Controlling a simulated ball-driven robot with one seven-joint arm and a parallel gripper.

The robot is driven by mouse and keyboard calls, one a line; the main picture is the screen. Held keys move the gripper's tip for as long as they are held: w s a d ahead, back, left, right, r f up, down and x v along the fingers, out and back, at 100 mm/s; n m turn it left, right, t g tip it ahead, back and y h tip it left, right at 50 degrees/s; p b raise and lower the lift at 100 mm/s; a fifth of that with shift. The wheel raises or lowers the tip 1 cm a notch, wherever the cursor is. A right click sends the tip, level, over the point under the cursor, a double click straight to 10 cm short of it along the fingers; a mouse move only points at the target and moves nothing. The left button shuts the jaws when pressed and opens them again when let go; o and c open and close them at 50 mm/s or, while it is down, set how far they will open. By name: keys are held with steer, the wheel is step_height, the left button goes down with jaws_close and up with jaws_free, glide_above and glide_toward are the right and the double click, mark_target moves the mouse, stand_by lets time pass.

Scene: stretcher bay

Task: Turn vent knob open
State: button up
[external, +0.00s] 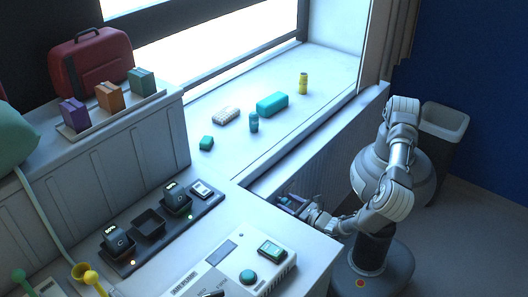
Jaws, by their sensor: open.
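A round teal knob (248,277) sits on top of a white box-shaped device (225,275) on the counter at the front; it is the only knob I can make out, and its setting cannot be read. My gripper (285,203) is open beyond the counter's right edge, up and to the right of the knob and well apart from it. The fine detail between its fingers is too small to tell.
The window sill (330,85) holds small items. A bin (440,135) stands at right.

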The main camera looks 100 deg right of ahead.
steer(key=c, duration=1)
steer(key=shift+r+m+p, duration=0.15)
steer(key=shift+m+p, duration=0.2)
steer(key=shift+m, duration=0.05)
steer(key=m+p, duration=0.2)
steer(key=m, duration=0.1)
steer(key=shift+r, duration=0.1)
steer(key=m+p, duration=0.2)
steer(key=m, duration=0.2)
steer(key=shift+d+p, duration=0.1)
steer(key=shift+p, duration=0.25)
steer(key=m+p, duration=0.2)
steer(key=m, duration=0.3)
steer(key=shift+s+m+p, duration=0.1)
steer(key=shift+m+p, duration=0.3)
steer(key=shift+f+m+p, duration=0.15)
steer(key=shift+m+p, duration=0.2)
steer(key=shift+m, duration=0.5)
steer(key=shift+f+m+p, duration=0.15)
steer(key=shift+m+p, duration=0.2)
steer(key=shift+m, duration=0.5)
steer(key=shift+d+f, duration=0.1)
